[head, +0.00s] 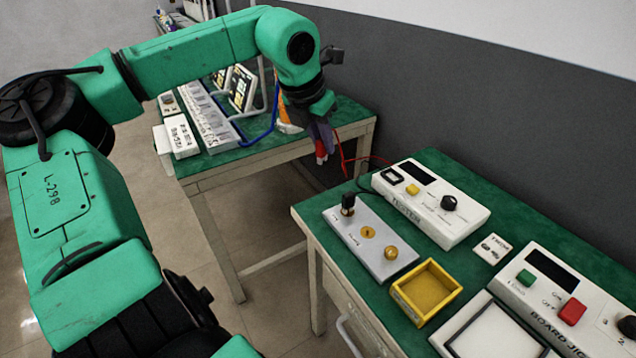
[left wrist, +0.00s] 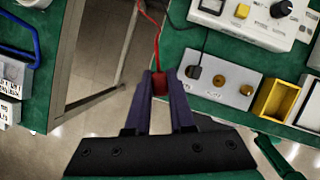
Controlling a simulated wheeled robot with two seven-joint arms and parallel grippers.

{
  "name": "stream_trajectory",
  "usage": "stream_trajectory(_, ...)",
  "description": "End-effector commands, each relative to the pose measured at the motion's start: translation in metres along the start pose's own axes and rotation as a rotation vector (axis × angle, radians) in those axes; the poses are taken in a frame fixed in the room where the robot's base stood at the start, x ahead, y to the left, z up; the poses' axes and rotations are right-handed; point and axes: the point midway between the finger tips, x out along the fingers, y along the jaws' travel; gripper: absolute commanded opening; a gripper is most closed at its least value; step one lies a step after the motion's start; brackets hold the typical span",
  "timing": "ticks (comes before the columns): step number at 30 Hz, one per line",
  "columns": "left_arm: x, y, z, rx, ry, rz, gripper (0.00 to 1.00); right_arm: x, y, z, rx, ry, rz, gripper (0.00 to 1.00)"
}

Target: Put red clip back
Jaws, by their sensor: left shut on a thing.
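My left gripper (head: 320,142) is shut on the red clip (head: 321,158), whose red cable leads to the white tester box (head: 432,203). In the left wrist view the red clip (left wrist: 160,83) sits between the purple-grey fingertips (left wrist: 160,86), held in the air over the gap between the two tables. The grey metal plate (head: 369,243) has a black clip (head: 348,203) standing on its left post and two bare brass posts (head: 391,252) beside it. The red clip is apart from the plate. My right gripper is out of view.
A yellow tray (head: 426,291) stands right of the plate, with a board jig (head: 567,300) and a white-framed pad (head: 490,335) beyond. A small white card (head: 492,249) lies between. The back table holds a grey rack (head: 210,125) and a blue handle (head: 262,133).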

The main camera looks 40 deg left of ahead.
Motion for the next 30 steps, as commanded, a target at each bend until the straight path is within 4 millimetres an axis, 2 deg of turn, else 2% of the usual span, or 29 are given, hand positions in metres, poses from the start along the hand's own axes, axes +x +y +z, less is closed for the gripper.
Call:
stream_trajectory(1,0.017,-0.001,-0.008,-0.001,0.004,-0.006,0.00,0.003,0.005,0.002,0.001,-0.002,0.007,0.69)
stream_trajectory(3,0.038,-0.001,-0.017,0.000,0.002,-0.006,0.00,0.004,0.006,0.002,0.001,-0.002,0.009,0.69)
stream_trajectory(6,0.060,-0.001,-0.026,0.000,0.002,-0.005,0.00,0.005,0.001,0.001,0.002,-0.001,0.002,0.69)
stream_trajectory(12,0.087,-0.001,-0.037,-0.001,0.002,-0.004,0.00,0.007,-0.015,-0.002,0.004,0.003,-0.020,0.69)
stream_trajectory(15,0.106,0.000,-0.044,0.000,0.003,-0.003,0.00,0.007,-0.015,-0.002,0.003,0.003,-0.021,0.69)
stream_trajectory(26,0.114,0.000,-0.048,0.000,0.000,0.000,0.00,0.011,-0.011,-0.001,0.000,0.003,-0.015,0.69)
stream_trajectory(27,0.114,0.000,-0.048,0.000,0.000,0.000,0.25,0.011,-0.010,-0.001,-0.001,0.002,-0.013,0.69)
stream_trajectory(29,0.113,0.000,-0.047,0.000,0.000,-0.001,0.48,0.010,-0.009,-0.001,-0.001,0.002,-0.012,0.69)
stream_trajectory(30,0.113,0.000,-0.047,0.000,0.000,-0.001,0.51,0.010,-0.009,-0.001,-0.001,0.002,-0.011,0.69)
